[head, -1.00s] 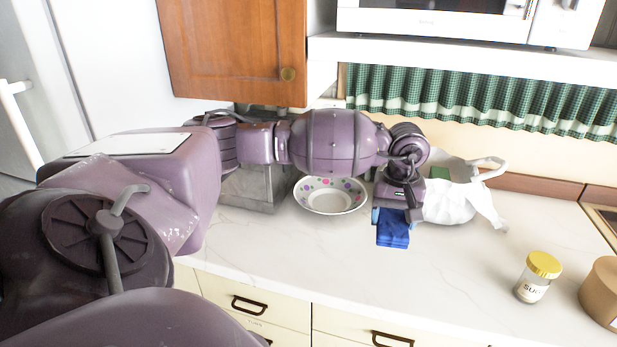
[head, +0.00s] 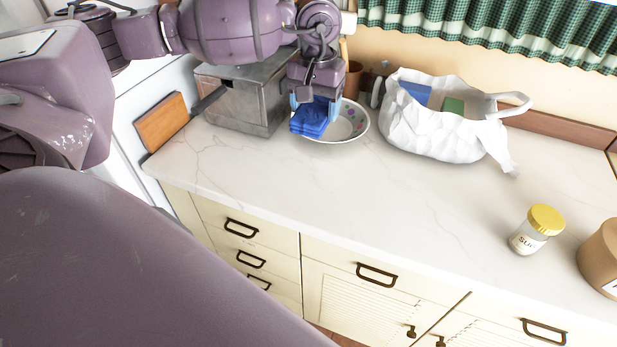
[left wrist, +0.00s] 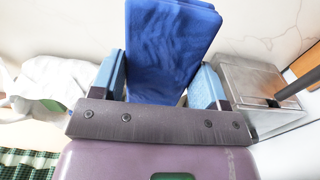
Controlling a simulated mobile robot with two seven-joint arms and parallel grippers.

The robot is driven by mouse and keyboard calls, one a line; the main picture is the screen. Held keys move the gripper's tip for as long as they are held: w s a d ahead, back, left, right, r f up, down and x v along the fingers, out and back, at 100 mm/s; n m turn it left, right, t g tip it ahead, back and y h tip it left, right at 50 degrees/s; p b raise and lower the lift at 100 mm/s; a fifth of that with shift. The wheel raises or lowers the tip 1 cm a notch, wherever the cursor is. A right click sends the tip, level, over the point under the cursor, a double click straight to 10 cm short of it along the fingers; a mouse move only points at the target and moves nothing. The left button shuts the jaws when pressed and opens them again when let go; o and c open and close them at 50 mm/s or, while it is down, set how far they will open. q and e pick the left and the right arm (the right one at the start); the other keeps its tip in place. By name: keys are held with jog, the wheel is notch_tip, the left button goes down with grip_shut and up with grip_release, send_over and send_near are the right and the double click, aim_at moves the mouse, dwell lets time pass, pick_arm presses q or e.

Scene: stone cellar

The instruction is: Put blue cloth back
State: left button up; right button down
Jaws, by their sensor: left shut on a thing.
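A folded blue cloth (head: 309,119) hangs from my left gripper (head: 315,97), which is shut on it. In the head view the cloth overlaps the left part of a white bowl with coloured dots (head: 352,124). I cannot tell whether it touches the bowl or the counter. In the left wrist view the cloth (left wrist: 168,45) shows between the two blue fingers of my left gripper (left wrist: 162,82). My right gripper is not in view.
A metal box with a dark handle (head: 232,100) stands left of the cloth, near a wooden board (head: 163,121). A white bag (head: 432,135) holding blue and green things stands to the right. A yellow-lidded jar (head: 530,238) and brown container (head: 601,262) are at right. The front middle counter (head: 380,205) is clear.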

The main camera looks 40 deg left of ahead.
pick_arm(q)
notch_tip(320, 180, down, 5)
jog(key=p, duration=0.1)
send_over(314, 185)
notch_tip(314, 185, down, 10)
jog(key=shift+f, duration=0.25)
notch_tip(314, 185, down, 4)
jog(key=shift+s+r+p, duration=0.1)
jog(key=shift+r+p, duration=0.05)
jog(key=shift+p, duration=0.15)
jog(key=shift+f, duration=0.25)
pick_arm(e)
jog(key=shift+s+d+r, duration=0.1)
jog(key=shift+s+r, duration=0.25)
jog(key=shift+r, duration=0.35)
pick_arm(q)
jog(key=shift+f, duration=0.1)
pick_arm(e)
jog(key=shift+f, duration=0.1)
